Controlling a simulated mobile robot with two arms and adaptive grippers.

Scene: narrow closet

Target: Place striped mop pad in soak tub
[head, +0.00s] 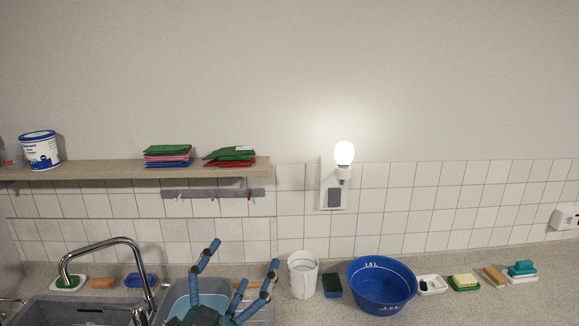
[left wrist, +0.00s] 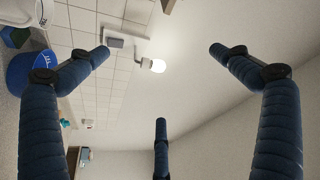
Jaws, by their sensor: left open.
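My left gripper (head: 243,262) is open and empty, its dark blue fingers spread and pointing up in front of the counter. The fingers also frame the left wrist view (left wrist: 158,78), with only wall and lamp between them. A round blue tub (head: 372,309) with white volume marks stands on the counter to the right of the gripper. Part of it shows at the left of the left wrist view (left wrist: 17,80). A grey-blue basin (head: 176,296) lies behind the gripper, partly hidden. I cannot tell which is the soak tub. I can make out no striped mop pad. My right gripper is not in view.
Folded cloths lie in two stacks, left (head: 168,156) and right (head: 231,156), on a shelf (head: 110,170) with a white-and-blue can (head: 40,150). A tap (head: 120,241) arches over the sink. A white bucket (head: 303,277), sponges and brushes line the counter. A lit lamp (head: 344,152) hangs on the wall.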

